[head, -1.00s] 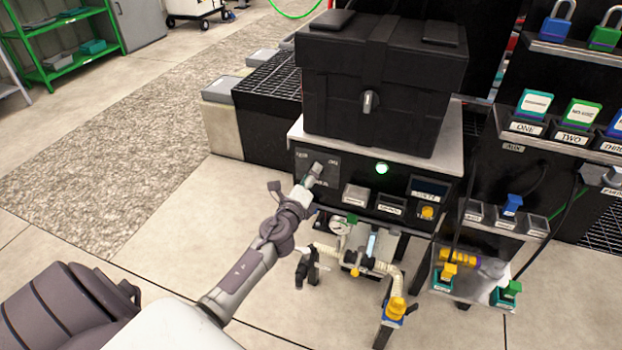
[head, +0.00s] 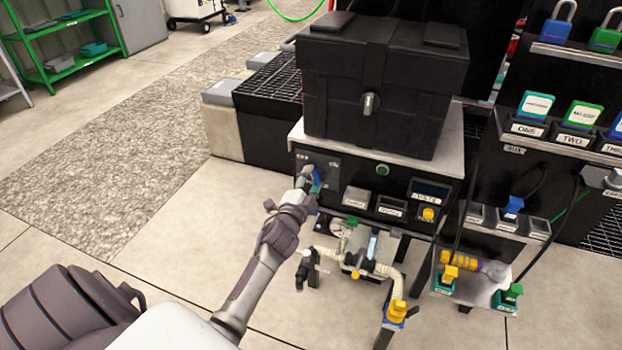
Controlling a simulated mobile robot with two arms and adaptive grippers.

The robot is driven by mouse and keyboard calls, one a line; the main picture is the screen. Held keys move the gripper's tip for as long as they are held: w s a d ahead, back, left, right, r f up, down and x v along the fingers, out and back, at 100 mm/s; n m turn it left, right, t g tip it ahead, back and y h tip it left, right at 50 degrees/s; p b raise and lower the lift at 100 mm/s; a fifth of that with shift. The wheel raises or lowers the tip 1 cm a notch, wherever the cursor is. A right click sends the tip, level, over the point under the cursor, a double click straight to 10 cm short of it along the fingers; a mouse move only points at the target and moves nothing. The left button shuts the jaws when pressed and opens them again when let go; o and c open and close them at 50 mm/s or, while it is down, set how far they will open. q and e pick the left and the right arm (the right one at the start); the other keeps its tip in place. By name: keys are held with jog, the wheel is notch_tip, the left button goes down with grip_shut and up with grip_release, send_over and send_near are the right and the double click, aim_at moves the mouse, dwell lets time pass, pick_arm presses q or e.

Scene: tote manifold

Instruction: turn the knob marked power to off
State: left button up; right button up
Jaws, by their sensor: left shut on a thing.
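The power knob (head: 317,180) is on the left part of the black control panel (head: 345,178) below the tote. The small panel lettering is too small to read surely. The round indicator light (head: 382,170) right of the knob is dark green, not glowing. My right gripper is not in view.
A black lidded tote (head: 400,95) stands on the bench above the panel. Pipes with a gauge and a yellow valve (head: 397,310) hang below. Racks with padlocks and labelled blocks (head: 535,105) stand at the right. The floor on the left is open.

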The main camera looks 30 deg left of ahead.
pick_arm(q)
jog(key=shift+d+f+n+p, duration=0.15)
jog(key=shift+n+p, duration=0.4)
jog(key=shift+n, duration=1.45)
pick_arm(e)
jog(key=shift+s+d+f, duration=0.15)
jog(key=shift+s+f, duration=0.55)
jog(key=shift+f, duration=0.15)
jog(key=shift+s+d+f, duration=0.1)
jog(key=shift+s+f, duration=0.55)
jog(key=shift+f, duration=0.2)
pick_arm(q)
jog(key=o, duration=1.2)
jog(key=shift+c, duration=0.2)
jog(key=v, duration=1.2)
jog(key=shift+f, duration=0.15)
